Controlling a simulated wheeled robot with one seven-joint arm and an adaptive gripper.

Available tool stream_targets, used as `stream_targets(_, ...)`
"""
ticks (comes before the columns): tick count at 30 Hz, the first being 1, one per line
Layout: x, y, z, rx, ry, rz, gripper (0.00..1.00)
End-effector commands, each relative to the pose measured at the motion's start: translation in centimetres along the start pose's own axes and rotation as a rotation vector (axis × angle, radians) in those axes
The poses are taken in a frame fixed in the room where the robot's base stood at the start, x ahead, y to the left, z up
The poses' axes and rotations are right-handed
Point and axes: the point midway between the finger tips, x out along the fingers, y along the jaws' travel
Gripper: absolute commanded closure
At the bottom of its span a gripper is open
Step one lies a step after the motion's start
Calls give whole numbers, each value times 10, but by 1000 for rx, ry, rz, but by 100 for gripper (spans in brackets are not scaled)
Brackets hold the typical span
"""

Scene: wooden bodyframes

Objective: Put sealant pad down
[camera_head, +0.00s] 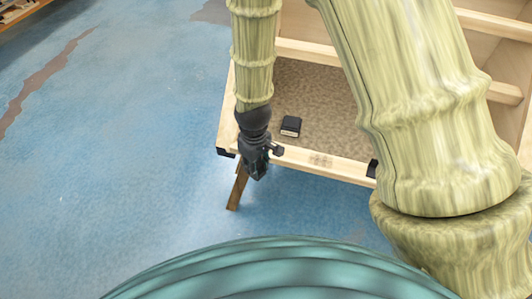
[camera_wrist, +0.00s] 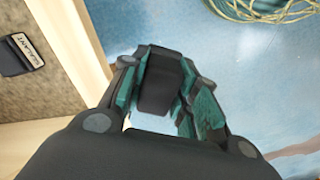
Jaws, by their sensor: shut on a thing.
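My gripper (camera_head: 257,168) hangs pointing down at the near left corner of the wooden frame, in front of its edge. In the wrist view my gripper (camera_wrist: 165,95) has its teal-lined fingers shut on a dark block, the sealant pad (camera_wrist: 160,88); no label shows on its visible side. The blue floor lies behind it in that view. A second black pad (camera_head: 290,126) with a light label lies flat on the brown panel (camera_head: 310,92), a little right of my gripper. It also shows at the wrist view's left edge (camera_wrist: 18,54), apart from my fingers.
The wooden frame's pale front rail (camera_head: 322,163) borders the panel, and a leg (camera_head: 237,190) stands below it. Wooden crossbars (camera_head: 305,52) rise at the back. A coiled yellowish cable (camera_wrist: 262,10) lies on the floor. The panel around the second pad is clear.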

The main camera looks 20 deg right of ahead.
Motion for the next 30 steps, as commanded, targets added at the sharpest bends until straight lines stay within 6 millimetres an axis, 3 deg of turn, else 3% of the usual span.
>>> stream_targets(4,8,-8,3,-65,0,1,100)
stream_targets(8,8,-1,-2,-79,0,0,100)
stream_targets(24,16,93,-56,-79,0,0,100)
stream_targets(30,20,120,-71,-79,-1,1,100)
